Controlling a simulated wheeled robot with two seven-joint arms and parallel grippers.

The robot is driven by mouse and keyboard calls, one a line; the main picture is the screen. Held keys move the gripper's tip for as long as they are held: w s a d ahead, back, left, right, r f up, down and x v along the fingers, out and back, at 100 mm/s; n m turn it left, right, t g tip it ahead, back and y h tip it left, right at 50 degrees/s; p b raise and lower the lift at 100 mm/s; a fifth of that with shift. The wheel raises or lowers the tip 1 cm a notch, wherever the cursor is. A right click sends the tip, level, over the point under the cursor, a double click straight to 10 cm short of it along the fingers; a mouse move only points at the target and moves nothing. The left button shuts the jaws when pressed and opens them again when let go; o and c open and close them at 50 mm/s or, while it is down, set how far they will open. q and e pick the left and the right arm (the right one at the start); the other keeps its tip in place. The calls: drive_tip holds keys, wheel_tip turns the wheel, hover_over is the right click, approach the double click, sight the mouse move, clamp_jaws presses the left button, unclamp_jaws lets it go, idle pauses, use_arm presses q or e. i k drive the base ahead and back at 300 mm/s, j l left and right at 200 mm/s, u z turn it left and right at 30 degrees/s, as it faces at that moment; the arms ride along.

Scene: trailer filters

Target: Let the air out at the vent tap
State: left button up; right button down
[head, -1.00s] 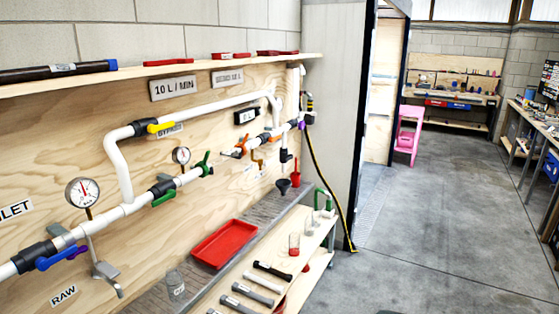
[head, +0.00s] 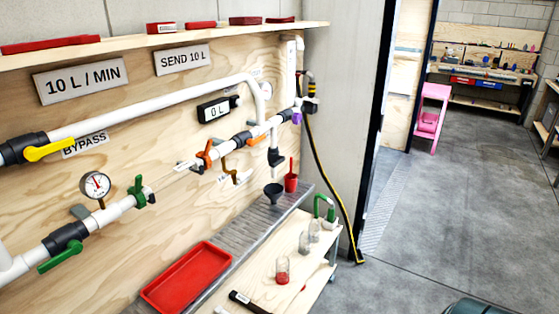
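The white pipe run (head: 117,210) crosses a plywood wall. It carries a green-handled valve (head: 60,256), a green clamp-like fitting (head: 139,192), an orange fitting (head: 205,153), another orange handle (head: 256,140) and a purple part (head: 297,118). A brass-coloured small tap (head: 228,166) hangs below the run with a white tag beside it. No readable label says vent, so I cannot tell which is the vent tap. A yellow-handled valve (head: 48,150) sits on the upper pipe by the BYPASS label. A pressure gauge (head: 96,184) stands on the run. Neither gripper is in view.
A yellow-black hose (head: 325,175) reaches the floor. The concrete floor (head: 430,220) at right is free.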

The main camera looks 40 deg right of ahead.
sight(240, 176)
drive_tip(key=i+l+z, duration=0.1)
drive_tip(key=l, duration=0.35)
drive_tip(key=i+l+z, duration=0.1)
drive_tip(key=i+l, duration=0.2)
drive_tip(key=l, duration=0.15)
drive_tip(key=i+l+z, duration=0.15)
drive_tip(key=l, duration=0.25)
drive_tip(key=i+l+z, duration=0.1)
drive_tip(key=i+l, duration=0.25)
